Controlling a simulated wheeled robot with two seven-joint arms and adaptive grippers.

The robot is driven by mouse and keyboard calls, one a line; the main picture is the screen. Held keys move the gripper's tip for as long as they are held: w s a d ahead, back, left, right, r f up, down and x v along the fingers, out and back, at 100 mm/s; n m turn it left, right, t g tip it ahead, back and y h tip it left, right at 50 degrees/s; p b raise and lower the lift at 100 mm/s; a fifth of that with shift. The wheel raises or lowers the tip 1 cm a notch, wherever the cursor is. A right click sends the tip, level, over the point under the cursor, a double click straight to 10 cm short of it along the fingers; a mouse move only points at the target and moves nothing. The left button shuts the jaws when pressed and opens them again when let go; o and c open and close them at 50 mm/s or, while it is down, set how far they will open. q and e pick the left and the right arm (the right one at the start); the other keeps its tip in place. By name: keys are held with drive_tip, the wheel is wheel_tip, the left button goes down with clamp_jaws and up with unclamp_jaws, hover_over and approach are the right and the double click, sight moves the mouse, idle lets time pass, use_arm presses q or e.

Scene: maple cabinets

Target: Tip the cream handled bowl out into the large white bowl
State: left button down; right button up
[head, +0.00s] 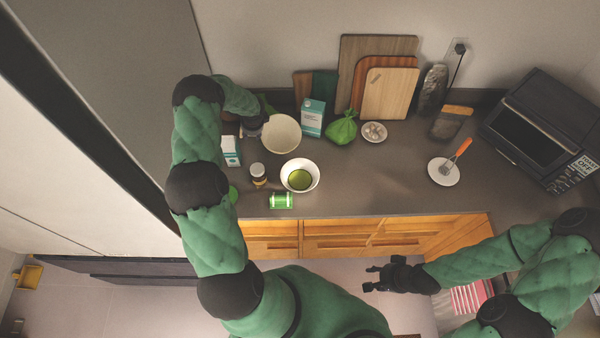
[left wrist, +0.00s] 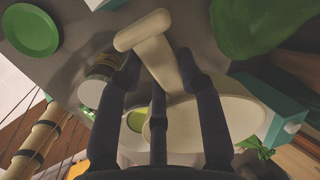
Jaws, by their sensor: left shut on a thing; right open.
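The cream handled bowl (head: 281,134) is at the back left of the counter in the head view, its pale inside showing with nothing distinct in it. My left gripper (head: 256,126) is at its left side. In the left wrist view my left gripper's fingers are shut on its cream handle (left wrist: 160,60), with the bowl's body (left wrist: 205,125) beyond. The large white bowl (head: 313,184) stands just in front and to the right, with something green (head: 299,179) in it. My right gripper (head: 374,278) is open and empty, in front of the counter.
A jar (head: 258,173) and a green can (head: 281,200) are near the white bowl.

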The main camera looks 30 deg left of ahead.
use_arm(q)
drive_tip(key=shift+w+a+r+g+h, duration=0.4)
drive_tip(key=shift+w+a+r+h, duration=0.1)
drive_tip(key=shift+a+r+h, duration=0.3)
drive_tip(key=shift+w+a+r+g+h+b, duration=0.15)
drive_tip(key=shift+w+a+g+h+b, duration=0.15)
drive_tip(key=shift+a+h, duration=0.15)
drive_tip(key=shift+w+a+r+g+h+b, duration=0.2)
drive_tip(key=shift+a+h+b, duration=0.1)
drive_tip(key=shift+h, duration=0.15)
